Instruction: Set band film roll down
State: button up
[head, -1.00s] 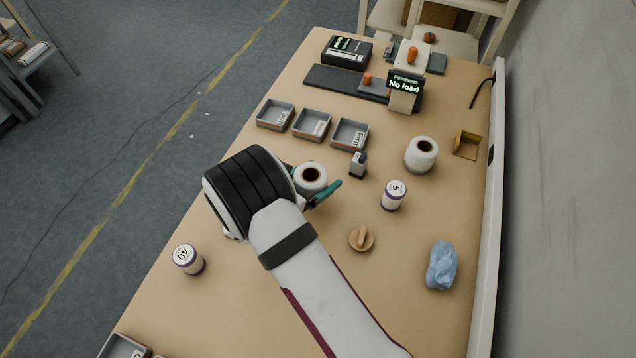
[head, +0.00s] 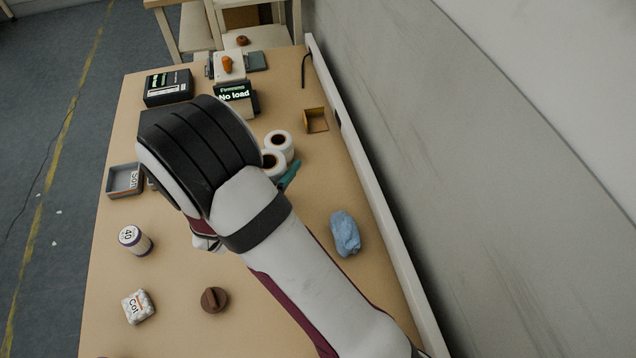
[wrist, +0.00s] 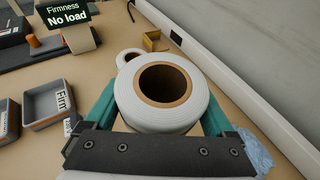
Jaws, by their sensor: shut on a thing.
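My gripper (wrist: 158,107) is shut on a white film roll (wrist: 160,122) with a brown core and a dark hole. Its teal fingers lie on either side of the roll, which looks upright. In the head view the held roll (head: 272,176) shows just beyond my arm, partly hidden by it. A second white roll (head: 287,150) stands right behind it; it also shows beyond the held roll in the wrist view (wrist: 122,60). I cannot tell whether the two touch, or whether the held roll rests on the table (head: 310,190).
A firmness display (head: 234,93) reads "No load". A small tan open box (head: 316,120) is near the wall edge. A blue bag (head: 345,233) lies right of my arm. A "40" roll (head: 134,240), a "Cot" pack (head: 138,306) and a brown knob (head: 214,299) lie left.

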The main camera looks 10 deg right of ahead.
aim_at(335, 179)
jog(key=w+d+m+g+h, duration=0.3)
jog(key=d+m+g+h, duration=0.15)
jog(key=d, duration=0.95)
jog(key=shift+m+t+y, duration=0.25)
jog(key=shift+y, duration=0.1)
jog(key=f, duration=1)
jog(key=shift+s+d+f, duration=0.1)
jog(key=shift+d+f, duration=0.1)
jog(key=shift+f, duration=0.15)
jog(key=o, duration=1.3)
jog(key=shift+f, duration=0.1)
